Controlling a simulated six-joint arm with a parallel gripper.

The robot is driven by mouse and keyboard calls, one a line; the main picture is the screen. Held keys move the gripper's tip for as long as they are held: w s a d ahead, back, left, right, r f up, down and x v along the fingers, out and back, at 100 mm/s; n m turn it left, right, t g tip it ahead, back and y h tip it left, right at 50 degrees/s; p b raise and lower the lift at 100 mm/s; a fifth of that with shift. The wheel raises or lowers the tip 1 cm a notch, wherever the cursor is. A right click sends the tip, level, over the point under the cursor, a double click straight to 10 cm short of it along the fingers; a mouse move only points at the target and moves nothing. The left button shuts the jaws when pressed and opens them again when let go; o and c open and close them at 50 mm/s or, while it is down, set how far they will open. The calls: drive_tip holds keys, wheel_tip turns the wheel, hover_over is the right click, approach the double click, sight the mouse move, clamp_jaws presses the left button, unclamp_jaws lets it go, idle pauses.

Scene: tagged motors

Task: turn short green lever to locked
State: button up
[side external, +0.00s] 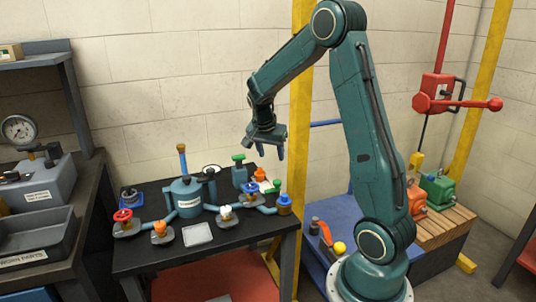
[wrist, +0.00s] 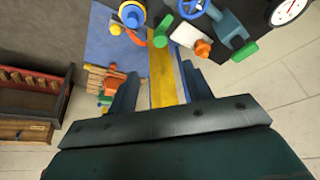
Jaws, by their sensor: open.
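Two green handles show on the black table in the side external view. One green handle (side external: 238,157) tops a grey-teal block at the back; a smaller green piece (side external: 276,183) is by the blue handwheel at the right. My gripper (side external: 271,151) is open and empty, above and apart from the table's back right. Its spread fingers also show in the wrist view (wrist: 160,92).
A teal vessel (side external: 187,197) with pipes stands mid-table. A red handwheel (side external: 123,215), orange knob (side external: 160,228) and blue handwheel (side external: 249,187) surround it. A yellow post (side external: 300,120) rises close behind my gripper. A round gauge (wrist: 288,10) is at the wrist view's top right.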

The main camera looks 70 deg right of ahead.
sight(277, 181)
drive_tip(key=shift+x, duration=6.85)
drive_tip(key=shift+a, duration=0.1)
drive_tip(key=c, duration=1)
